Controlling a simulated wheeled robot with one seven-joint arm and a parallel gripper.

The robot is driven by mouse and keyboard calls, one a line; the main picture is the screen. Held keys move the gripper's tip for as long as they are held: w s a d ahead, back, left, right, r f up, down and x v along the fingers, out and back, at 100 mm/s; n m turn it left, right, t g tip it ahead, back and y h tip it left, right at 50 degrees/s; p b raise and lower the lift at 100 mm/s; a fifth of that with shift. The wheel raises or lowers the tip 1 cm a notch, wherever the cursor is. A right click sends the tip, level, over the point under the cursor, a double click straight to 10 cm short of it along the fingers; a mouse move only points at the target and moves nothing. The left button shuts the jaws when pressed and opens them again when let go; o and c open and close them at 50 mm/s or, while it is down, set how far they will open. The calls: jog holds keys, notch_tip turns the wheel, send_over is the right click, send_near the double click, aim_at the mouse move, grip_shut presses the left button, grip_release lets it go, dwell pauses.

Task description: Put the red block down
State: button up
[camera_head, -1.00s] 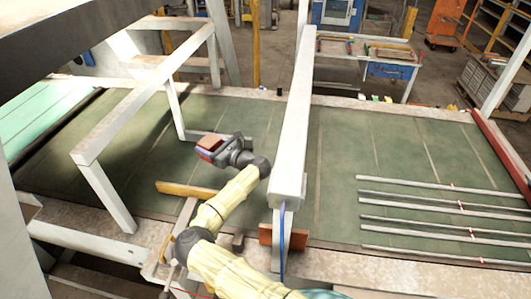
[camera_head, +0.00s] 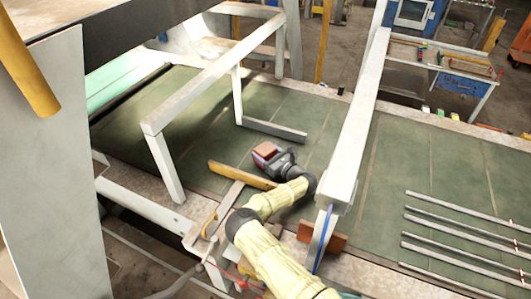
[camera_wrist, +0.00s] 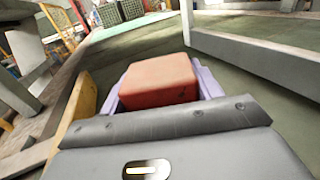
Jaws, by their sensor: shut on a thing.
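The red block (camera_wrist: 158,80) is in my gripper, between the purple jaws in the wrist view. In the head view the red block (camera_head: 265,150) shows at the end of my arm, over the green surface (camera_head: 225,140). My gripper (camera_head: 267,155) is shut on it; it also shows in the wrist view (camera_wrist: 160,92). The block's underside is hidden, so I cannot tell whether it touches the surface.
A white frame (camera_head: 205,80) stands behind and left of my gripper. A white beam (camera_head: 355,125) runs along the right. A yellow bar (camera_head: 240,175) lies close in front. Several thin metal rods (camera_head: 465,225) lie at the right.

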aim_at(271, 157)
jog(key=shift+f, duration=0.4)
jog(key=shift+f, duration=0.1)
jog(key=o, duration=0.8)
jog(key=shift+d, duration=0.1)
jog(key=b+v, duration=0.2)
jog(key=v, duration=0.5)
jog(key=shift+d+b, duration=0.1)
jog(key=shift+b, duration=0.25)
jog(key=shift+s, duration=0.1)
jog(key=shift+s, duration=0.15)
